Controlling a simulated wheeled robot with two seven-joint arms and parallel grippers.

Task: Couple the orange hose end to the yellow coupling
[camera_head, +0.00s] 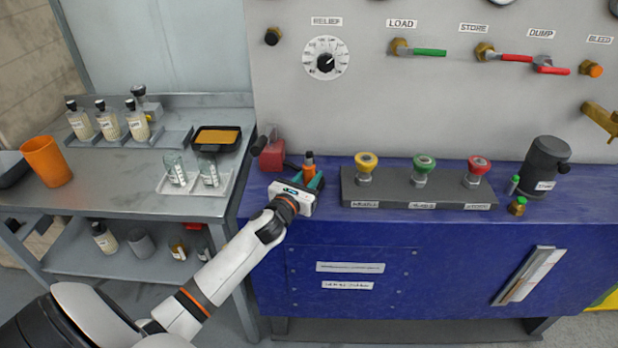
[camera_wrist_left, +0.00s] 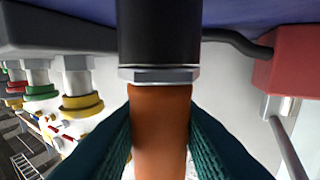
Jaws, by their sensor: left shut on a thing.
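My left gripper (camera_head: 303,181) is shut on the orange hose end (camera_head: 309,162) above the left end of the blue bench. In the left wrist view the orange hose end (camera_wrist_left: 160,118) sits between the two teal fingers, with a grey hex collar and a black part beyond it. The yellow coupling (camera_head: 366,162) stands upright on a dark block, to the right of the gripper and apart from the hose end. It also shows in the left wrist view (camera_wrist_left: 81,104), at the left. My right gripper is not in view.
Green (camera_head: 423,164) and red (camera_head: 478,167) couplings stand on the same dark block (camera_head: 400,194). A red box (camera_head: 271,155) with a dark hose is left of the gripper. A black canister (camera_head: 543,166) stands at the right. Valve handles line the wall panel above.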

